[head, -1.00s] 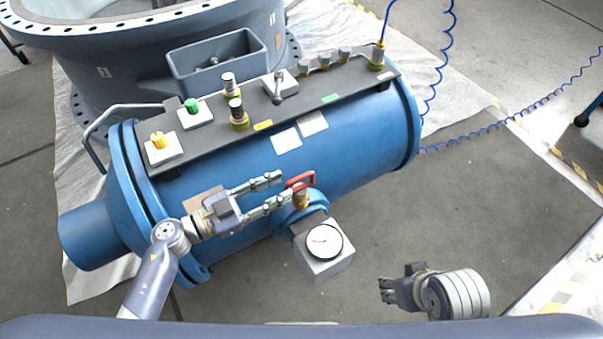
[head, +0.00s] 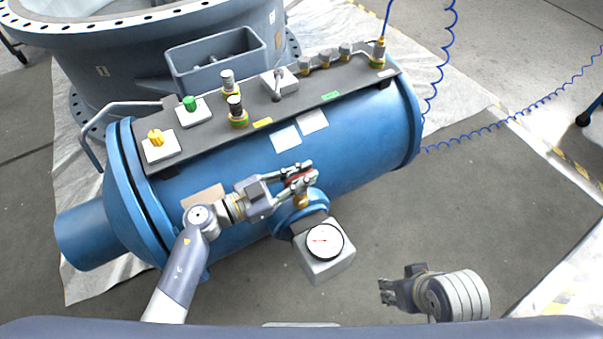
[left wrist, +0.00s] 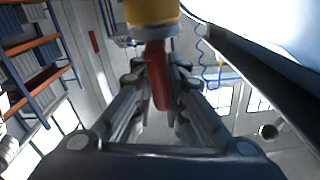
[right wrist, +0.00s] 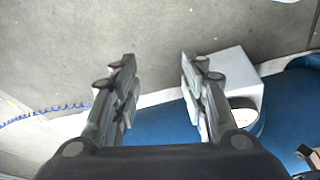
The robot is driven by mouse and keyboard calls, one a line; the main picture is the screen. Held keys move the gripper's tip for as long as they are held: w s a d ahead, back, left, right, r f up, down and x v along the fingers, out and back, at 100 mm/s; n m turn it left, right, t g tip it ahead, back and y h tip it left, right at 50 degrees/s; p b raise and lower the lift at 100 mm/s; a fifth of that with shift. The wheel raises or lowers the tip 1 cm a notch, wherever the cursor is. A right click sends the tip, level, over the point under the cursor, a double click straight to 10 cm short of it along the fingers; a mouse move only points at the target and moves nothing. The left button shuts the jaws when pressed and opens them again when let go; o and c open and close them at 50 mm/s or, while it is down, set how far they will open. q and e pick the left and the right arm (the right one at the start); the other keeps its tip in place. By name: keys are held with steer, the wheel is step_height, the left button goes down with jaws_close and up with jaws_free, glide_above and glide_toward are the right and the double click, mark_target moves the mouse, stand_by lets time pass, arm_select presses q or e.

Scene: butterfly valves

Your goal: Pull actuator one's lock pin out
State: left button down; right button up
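A red looped handle (head: 298,176) sits on a brass-coloured fitting (head: 301,201) on the front side of the blue cylinder (head: 350,150). My left gripper (head: 303,175) is at this handle, its two fingers closed in on either side of it. In the left wrist view the red handle (left wrist: 158,80) stands between the fingertips, which appear to touch it, under a yellow fitting (left wrist: 152,10). No part is clearly marked as actuator one's lock pin. My right gripper (head: 386,291) is open and empty, low over the floor at the right; it also shows in the right wrist view (right wrist: 157,75).
A dial gauge on a grey box (head: 325,255) is just below the fitting. The dark panel (head: 330,85) on the cylinder carries yellow and green knobs, a lever and several fittings. A large grey flanged body (head: 130,60) is behind. Floor at right is free.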

arm_select(q)
steer(key=shift+w+a+r, duration=0.1)
steer(key=shift+w, duration=0.05)
steer(key=shift+r, duration=0.2)
step_height(320, 180, up, 4)
steer(key=p, duration=0.5)
steer(key=shift+w+a+f, duration=0.1)
steer(key=shift+w+p, duration=0.1)
steer(key=shift+p, duration=0.2)
arm_select(e)
steer(key=s+x, duration=0.2)
steer(key=x, duration=0.9)
steer(key=shift+s+f+g, duration=0.2)
steer(key=shift+f+g, duration=0.2)
steer(key=shift+f, duration=0.3)
arm_select(q)
steer(key=c, duration=1.7)
jaws_free()
arm_select(e)
steer(key=shift+a, duration=0.15)
arm_select(q)
steer(key=shift+f, duration=0.1)
